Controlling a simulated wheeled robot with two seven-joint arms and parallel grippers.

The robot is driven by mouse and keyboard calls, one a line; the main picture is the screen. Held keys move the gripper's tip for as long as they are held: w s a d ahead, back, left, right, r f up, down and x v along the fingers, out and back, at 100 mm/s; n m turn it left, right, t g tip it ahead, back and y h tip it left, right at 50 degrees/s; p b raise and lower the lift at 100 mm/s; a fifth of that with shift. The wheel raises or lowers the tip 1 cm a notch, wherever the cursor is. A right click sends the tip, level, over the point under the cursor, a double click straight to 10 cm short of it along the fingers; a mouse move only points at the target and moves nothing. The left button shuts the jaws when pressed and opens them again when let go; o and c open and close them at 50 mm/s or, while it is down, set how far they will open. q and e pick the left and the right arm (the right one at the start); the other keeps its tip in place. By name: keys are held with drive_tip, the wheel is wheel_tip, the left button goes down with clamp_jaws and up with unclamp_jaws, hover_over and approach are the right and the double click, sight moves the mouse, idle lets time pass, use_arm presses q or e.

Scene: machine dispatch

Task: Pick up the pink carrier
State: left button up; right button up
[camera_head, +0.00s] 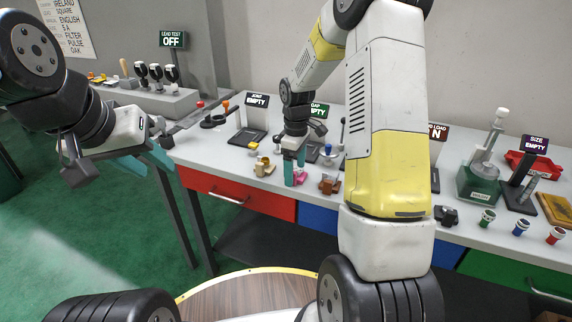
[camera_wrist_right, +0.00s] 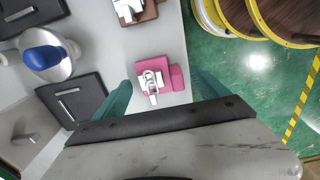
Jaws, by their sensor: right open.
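The pink carrier (camera_wrist_right: 177,77) sits on the grey bench top near its front edge, with a white metal part on it. In the head view a little of its pink (camera_head: 301,176) shows behind and beside my right gripper (camera_head: 296,172). In the right wrist view the teal fingers of my right gripper (camera_wrist_right: 163,92) are apart, one on each side of the carrier, with gaps; the carrier is not held. My left gripper (camera_head: 146,161) hangs at the left, away from the carrier, its teal fingers seen side-on; its opening is unclear.
A beige carrier (camera_head: 264,166) stands to the left and a brown carrier (camera_head: 330,186) close to the right. Black stands with signs (camera_head: 250,135) are behind. My right arm hides part of the bench. Small coloured cups (camera_head: 521,227) stand at the right.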

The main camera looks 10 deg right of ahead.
drive_tip(key=c, duration=1.5)
drive_tip(key=shift+c, duration=0.5)
drive_tip(key=shift+r, duration=0.15)
